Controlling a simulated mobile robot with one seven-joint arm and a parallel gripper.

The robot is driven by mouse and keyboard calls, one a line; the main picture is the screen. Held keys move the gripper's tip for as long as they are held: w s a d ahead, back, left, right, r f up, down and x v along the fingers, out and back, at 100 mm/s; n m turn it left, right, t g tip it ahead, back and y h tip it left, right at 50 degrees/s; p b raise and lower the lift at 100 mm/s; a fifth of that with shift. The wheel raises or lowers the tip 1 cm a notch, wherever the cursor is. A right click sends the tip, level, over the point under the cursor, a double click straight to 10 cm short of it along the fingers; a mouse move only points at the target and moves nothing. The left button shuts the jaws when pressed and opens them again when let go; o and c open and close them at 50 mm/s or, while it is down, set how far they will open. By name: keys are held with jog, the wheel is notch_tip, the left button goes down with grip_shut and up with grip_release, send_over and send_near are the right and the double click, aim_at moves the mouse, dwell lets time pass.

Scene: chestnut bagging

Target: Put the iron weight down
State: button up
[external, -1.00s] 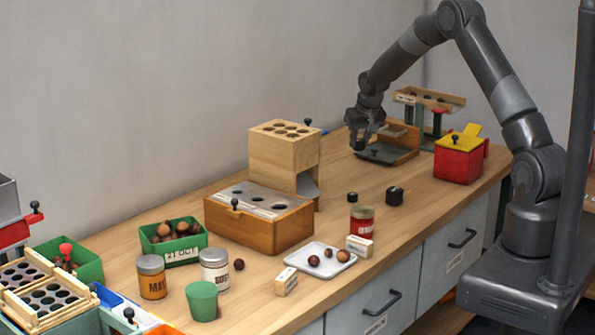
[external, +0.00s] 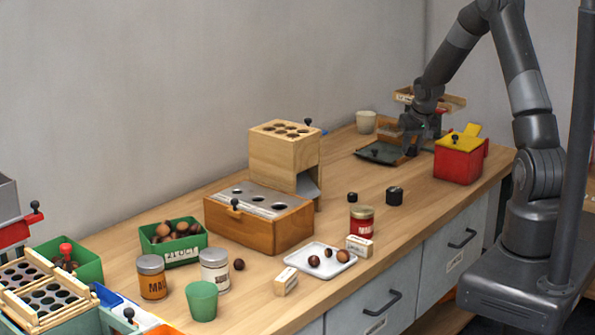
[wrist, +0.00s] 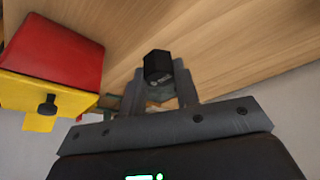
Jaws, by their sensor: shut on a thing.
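My gripper (external: 410,147) is at the far end of the bench, beside the dark tray with a knob (external: 379,153) and left of the red box with a yellow lid (external: 457,163). In the wrist view my gripper (wrist: 160,88) is shut on the black iron weight (wrist: 157,66), which sits between the fingertips with its end facing the camera. The held weight cannot be made out in the external view. Whether it touches anything below is unclear.
Two black pieces, a larger (external: 394,196) and a smaller (external: 352,197), stand mid-bench. A white cup (external: 366,121) stands at the back. A wooden block with holes (external: 284,150) is further left. Bare bench (external: 430,200) lies in front of the red box.

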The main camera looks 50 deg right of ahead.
jog(key=w+a+f, duration=0.4)
jog(key=w, duration=0.1)
jog(key=w+a+f, duration=0.1)
jog(key=w+a, duration=0.1)
jog(key=shift+w+f, duration=0.3)
jog(key=shift+f, duration=2.1)
jog(key=shift+f, duration=0.1)
jog(key=o, duration=1.1)
